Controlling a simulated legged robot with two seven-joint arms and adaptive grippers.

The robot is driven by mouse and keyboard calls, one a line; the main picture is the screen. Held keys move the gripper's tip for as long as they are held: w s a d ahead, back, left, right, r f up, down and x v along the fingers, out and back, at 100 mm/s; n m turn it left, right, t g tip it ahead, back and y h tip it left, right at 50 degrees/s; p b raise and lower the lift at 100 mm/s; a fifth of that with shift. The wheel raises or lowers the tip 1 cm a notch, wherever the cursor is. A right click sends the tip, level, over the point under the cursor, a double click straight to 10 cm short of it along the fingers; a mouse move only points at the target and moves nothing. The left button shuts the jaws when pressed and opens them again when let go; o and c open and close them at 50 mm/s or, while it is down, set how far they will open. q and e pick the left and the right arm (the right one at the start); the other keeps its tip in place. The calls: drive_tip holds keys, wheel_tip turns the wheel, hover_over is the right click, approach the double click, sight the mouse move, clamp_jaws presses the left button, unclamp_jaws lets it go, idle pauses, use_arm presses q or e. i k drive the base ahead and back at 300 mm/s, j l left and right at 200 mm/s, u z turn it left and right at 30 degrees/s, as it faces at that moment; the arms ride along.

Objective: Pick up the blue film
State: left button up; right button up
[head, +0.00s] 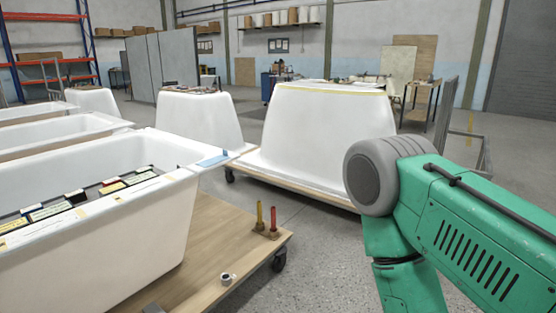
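The blue film (213,159) is a small light-blue piece at the far right corner of the nearest white bathtub shell (95,240). It appears to lie on the rim and stick out a little past the corner. My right arm's green links and grey joint fill the right side of the head view, well to the right of the film. Neither of my grippers shows in the head view.
The near shell stands on a wooden trolley (215,235) with a red and a yellow upright tool (266,218) at its corner. A small white roll (227,279) lies on it. An upturned shell (315,135) stands behind. Grey floor (310,270) is clear between.

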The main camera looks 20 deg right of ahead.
sight(206, 163)
drive_tip(key=z, duration=0.15)
drive_tip(key=i+l+u, duration=0.1)
drive_tip(key=u, duration=0.3)
drive_tip(key=i+l+u, duration=0.1)
drive_tip(key=u, duration=0.3)
drive_tip(key=i+l+u, duration=0.1)
drive_tip(key=l+u, duration=0.15)
drive_tip(key=u, duration=0.15)
drive_tip(key=l+u, duration=0.2)
drive_tip(key=u, duration=0.2)
